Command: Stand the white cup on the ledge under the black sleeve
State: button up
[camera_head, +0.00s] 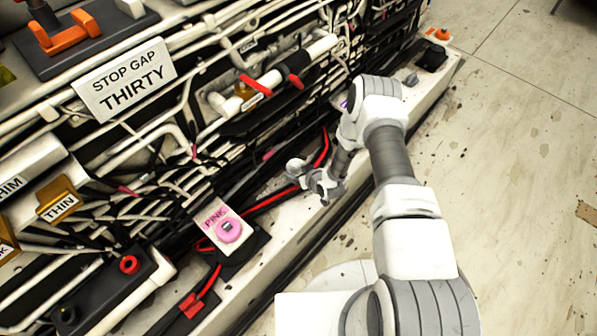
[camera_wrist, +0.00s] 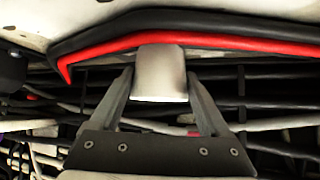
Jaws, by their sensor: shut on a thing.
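My gripper (camera_head: 320,184) is low over the pale ledge (camera_head: 284,236) along the foot of the machinery. It is shut on the white cup (camera_wrist: 160,72), which sits between both fingertips in the wrist view. In the head view the cup (camera_head: 296,167) shows as a small white shape just left of the fingers. I cannot tell whether this tube is the black sleeve, or whether the cup touches the ledge.
Dense pipes and cables crowd the hatch behind the gripper. A white pipe with red handles (camera_head: 250,84) is above.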

jog(key=shift+f, duration=0.1)
jog(key=o, duration=1.3)
jog(key=p+v, duration=0.5)
jog(key=v, duration=0.2)
jog(key=shift+s, duration=0.2)
dwell(0.4)
